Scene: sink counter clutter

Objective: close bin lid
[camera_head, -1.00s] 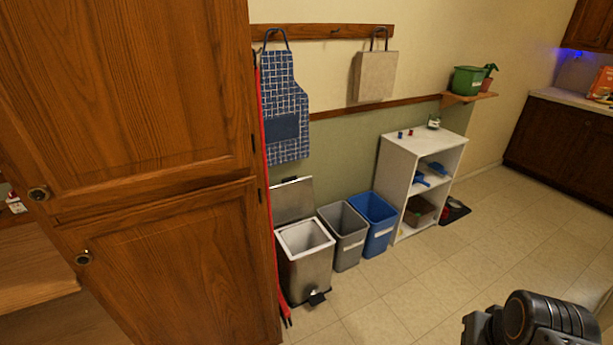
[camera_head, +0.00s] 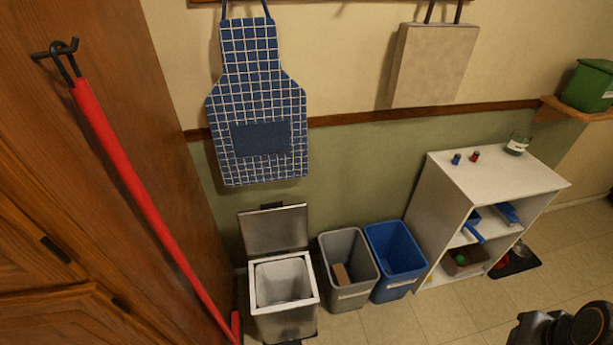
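The metal bin (camera_head: 284,322) stands on the floor against the green wall, left of two other bins. Its lid (camera_head: 274,231) is up, standing behind the opening near the wall. A light inner bucket shows inside and looks empty. Part of my arm is at the lower right corner, well away from the bin. My gripper's fingers are not in view.
A grey bin (camera_head: 347,270) with a brown item in it and a blue bin (camera_head: 396,260) stand right of the metal bin. A white shelf (camera_head: 497,172) is further right. A red-handled tool (camera_head: 140,195) hangs by the wooden cabinet. Floor in front is clear.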

